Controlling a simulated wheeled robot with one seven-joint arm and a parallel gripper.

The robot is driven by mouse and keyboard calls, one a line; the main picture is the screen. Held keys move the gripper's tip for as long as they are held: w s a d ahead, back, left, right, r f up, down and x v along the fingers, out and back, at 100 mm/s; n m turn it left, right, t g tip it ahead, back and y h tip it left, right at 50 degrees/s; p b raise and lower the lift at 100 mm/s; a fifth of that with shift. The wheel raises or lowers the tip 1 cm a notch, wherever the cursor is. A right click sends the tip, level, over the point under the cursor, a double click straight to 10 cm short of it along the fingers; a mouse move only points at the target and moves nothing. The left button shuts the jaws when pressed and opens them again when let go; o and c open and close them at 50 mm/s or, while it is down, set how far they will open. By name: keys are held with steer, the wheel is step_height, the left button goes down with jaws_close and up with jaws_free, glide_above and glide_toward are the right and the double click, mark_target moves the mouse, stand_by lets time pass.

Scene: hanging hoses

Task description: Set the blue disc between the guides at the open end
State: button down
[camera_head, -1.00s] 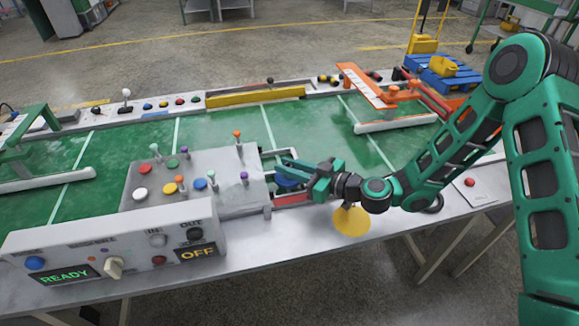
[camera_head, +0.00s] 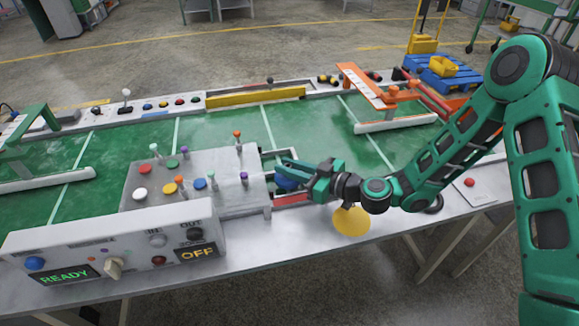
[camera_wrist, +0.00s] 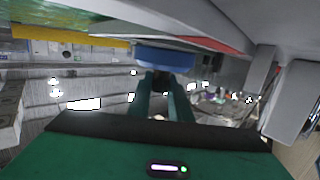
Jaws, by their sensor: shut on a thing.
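The blue disc (camera_head: 287,184) is held at the tip of my gripper (camera_head: 300,176), just off the right end of the grey box (camera_head: 215,160). My gripper is shut on the disc; the fingers hide part of it in the head view. The guides stick out from the box's right end: a pale one (camera_head: 281,152) behind and a red-faced one (camera_head: 291,199) in front. From above, the disc lies between them. In the wrist view the disc (camera_wrist: 165,58) spans beyond both fingertips, beside a red strip (camera_wrist: 215,45). Whether it touches a surface below, I cannot tell.
A yellow round plate (camera_head: 351,221) sits at the table's front edge below my gripper. Several coloured knobs and pegs stand on the box top. A control panel (camera_head: 115,250) reads READY and OFF. The green belt (camera_head: 330,125) is clear behind my gripper.

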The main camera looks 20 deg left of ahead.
steer(key=shift+f, duration=0.25)
steer(key=shift+r, duration=0.35)
stand_by(0.7)
steer(key=shift+f, duration=0.4)
stand_by(1.1)
steer(key=shift+r, duration=0.4)
stand_by(1.5)
steer(key=shift+f, duration=0.35)
steer(key=shift+r, duration=0.35)
stand_by(0.5)
